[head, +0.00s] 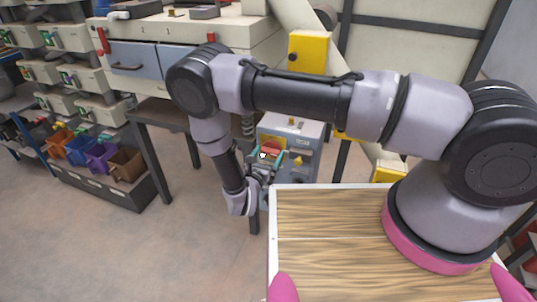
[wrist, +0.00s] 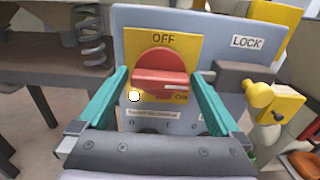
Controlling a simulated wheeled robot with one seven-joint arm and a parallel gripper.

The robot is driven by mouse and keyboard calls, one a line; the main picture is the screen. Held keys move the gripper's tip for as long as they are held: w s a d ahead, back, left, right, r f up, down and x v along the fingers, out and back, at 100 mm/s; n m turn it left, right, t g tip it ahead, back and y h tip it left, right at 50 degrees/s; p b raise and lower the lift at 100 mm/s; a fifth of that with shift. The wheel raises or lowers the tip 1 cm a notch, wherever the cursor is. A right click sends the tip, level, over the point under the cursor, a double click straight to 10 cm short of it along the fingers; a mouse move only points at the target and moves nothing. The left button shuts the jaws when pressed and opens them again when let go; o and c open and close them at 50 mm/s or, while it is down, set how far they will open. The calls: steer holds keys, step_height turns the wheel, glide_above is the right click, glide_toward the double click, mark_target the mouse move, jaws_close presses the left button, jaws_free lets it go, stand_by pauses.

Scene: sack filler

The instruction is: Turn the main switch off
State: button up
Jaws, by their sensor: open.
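The main switch is a red rotary knob (wrist: 160,68) on a yellow plate (wrist: 190,45) marked OFF at the top and ON at the lower right. Its raised grip bar lies roughly level. The plate is on the front of a grey box (wrist: 225,65), which also shows in the head view (head: 303,130). My gripper (wrist: 157,76) is open, with one teal finger on each side of the red knob. I cannot tell whether the fingers touch it. In the head view my gripper (head: 268,162) is low in front of the box, partly covering the switch.
Right of the switch, a grey bolt and block with a yellow knob (wrist: 258,95) sit below a LOCK label (wrist: 248,42). A coil spring (wrist: 91,35) hangs at the left. A wooden-topped surface (head: 330,215) lies below my arm. Bins (head: 80,150) stand far left.

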steer(key=c, duration=1.1)
steer(key=shift+o, duration=0.2)
steer(key=n, duration=0.4)
steer(key=shift+a+n, duration=0.1)
steer(key=shift+n, duration=0.3)
steer(key=n, duration=0.4)
steer(key=shift+w, duration=0.1)
steer(key=n, duration=0.5)
steer(key=shift+a+f, duration=0.1)
steer(key=shift+f+n, duration=0.1)
steer(key=shift+n, duration=1.9)
